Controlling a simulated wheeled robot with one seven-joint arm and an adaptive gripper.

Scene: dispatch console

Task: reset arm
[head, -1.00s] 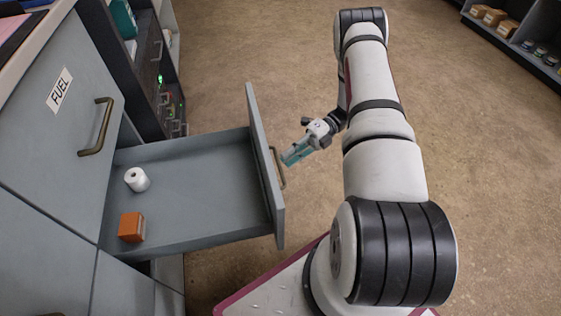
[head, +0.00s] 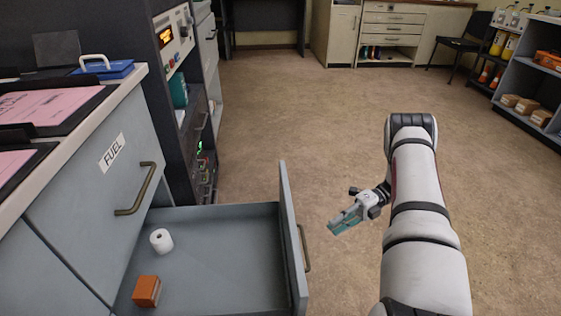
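My gripper (head: 343,221) hangs over the open floor, just right of the open drawer's front and apart from its handle (head: 304,248). Its teal fingers point to the lower left. They look close together, but the view is too small to tell whether they are open or shut. No held object shows. My arm (head: 420,215) reaches forward on the right side of the head view, bent at the far joint.
The grey drawer (head: 225,225) is pulled out and holds a white roll (head: 161,241) and an orange box (head: 146,291). A cabinet door labelled FUEL (head: 85,205) stands left. A shelf unit (head: 540,75) stands far right. The floor (head: 300,120) ahead is clear.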

